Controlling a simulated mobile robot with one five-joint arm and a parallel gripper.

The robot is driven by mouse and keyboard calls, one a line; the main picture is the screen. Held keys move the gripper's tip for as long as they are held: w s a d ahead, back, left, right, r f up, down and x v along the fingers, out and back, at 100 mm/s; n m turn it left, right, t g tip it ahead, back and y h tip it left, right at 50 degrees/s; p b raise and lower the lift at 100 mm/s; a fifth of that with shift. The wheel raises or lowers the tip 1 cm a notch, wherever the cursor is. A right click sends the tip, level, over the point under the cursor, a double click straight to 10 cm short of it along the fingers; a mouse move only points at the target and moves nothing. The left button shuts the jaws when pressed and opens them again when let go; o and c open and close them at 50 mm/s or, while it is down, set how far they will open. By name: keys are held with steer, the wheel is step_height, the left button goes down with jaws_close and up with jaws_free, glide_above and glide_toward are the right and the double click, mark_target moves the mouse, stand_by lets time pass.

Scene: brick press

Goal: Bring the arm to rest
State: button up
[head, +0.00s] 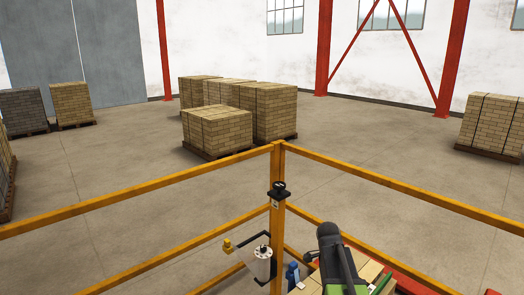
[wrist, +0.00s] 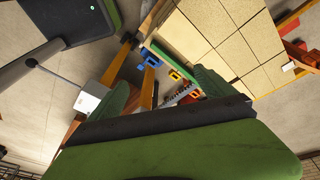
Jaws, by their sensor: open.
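My gripper (wrist: 165,88) shows in the wrist view with its green fingers apart and nothing visible between them. Part of my dark arm (head: 338,255) shows at the lower middle right of the head view, above pale bricks (head: 369,271). The gripper itself cannot be made out clearly in the head view. In the wrist view, pale bricks (wrist: 222,38) lie in rows beyond the fingers. Whether my gripper touches anything is not clear.
A yellow guard rail (head: 130,206) with a corner post (head: 278,230) stands ahead. A white cone-like object (head: 261,264) hangs near the post. Blue (wrist: 152,60) and orange (wrist: 174,75) tool-like parts lie beside the bricks. Brick pallets (head: 218,130) stand on open floor beyond.

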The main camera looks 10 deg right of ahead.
steer(key=s+a+n+y, duration=0.1)
steer(key=s+a+n, duration=0.2)
steer(key=a+n, duration=0.5)
steer(key=s+a+f+n+t+y, duration=0.1)
steer(key=s+a+n, duration=0.2)
steer(key=a+n, duration=0.5)
steer(key=shift+a+f+n+y, duration=0.25)
steer(key=shift+a+n+y, duration=0.05)
steer(key=shift+n, duration=0.8)
steer(key=shift+s, duration=0.1)
